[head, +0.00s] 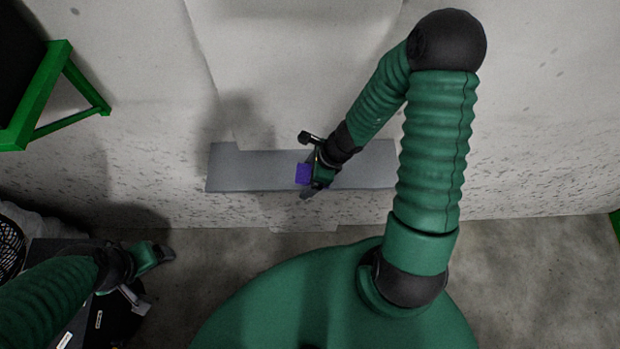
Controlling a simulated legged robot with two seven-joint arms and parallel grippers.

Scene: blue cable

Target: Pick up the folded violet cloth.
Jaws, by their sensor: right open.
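The folded violet cloth (302,174) shows as a small violet patch on a long grey slab (240,171) in the head view. My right gripper (306,166) is over the slab at the cloth, with its fingers spread apart. One finger is above the cloth in the picture and the other is below it. Part of the cloth is hidden behind the gripper, and I cannot tell whether they touch. My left gripper (152,278) is at the lower left, well away from the cloth, with its fingers apart and nothing seen between them.
A green metal frame (45,95) stands at the upper left. A black basket (10,247) and dark boxes (120,318) lie at the lower left by my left arm. The slab is bare on both sides of the cloth.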

